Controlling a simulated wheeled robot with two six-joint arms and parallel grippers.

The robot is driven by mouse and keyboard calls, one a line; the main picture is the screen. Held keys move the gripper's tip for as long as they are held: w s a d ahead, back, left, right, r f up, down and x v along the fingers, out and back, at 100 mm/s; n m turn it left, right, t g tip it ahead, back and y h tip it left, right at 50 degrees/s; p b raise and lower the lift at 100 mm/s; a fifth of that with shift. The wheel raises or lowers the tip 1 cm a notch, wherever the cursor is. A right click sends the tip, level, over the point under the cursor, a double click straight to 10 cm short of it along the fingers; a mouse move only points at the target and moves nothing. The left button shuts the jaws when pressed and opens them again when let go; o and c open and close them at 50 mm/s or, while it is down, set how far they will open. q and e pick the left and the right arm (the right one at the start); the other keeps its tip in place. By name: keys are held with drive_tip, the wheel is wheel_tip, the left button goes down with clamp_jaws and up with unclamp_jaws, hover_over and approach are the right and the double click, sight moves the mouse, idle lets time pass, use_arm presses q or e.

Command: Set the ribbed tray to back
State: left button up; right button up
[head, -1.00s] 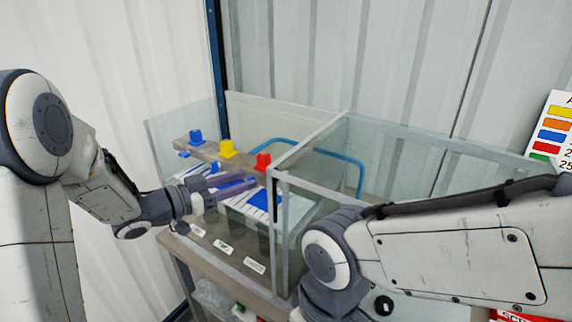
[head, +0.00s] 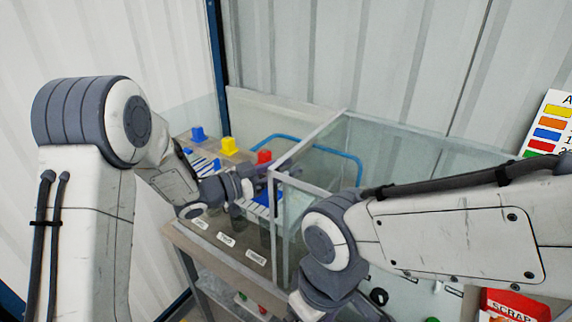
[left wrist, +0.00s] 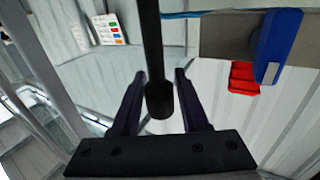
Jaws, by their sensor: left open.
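My left gripper (head: 278,174) is open and reaches over the bench beside the red knob, near the glass case. In the left wrist view, a black bar with a rounded end (left wrist: 158,98) lies between the open fingers (left wrist: 159,76), with gaps on both sides. I cannot tell what the bar belongs to. White surfaces with blue stripes (head: 203,163) lie on the bench, partly hidden by my left arm. I cannot tell which part is the ribbed tray. My right arm crosses the foreground, and its gripper is out of view.
Blue (head: 198,133), yellow (head: 228,146) and red (head: 264,156) knobs stand in a row at the back. A glass case (head: 400,165) stands to the right. A red scrap bin (head: 512,305) is at lower right.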

use_arm(q)
clamp_jaws()
drive_tip(key=shift+w, duration=0.1)
idle(1.4)
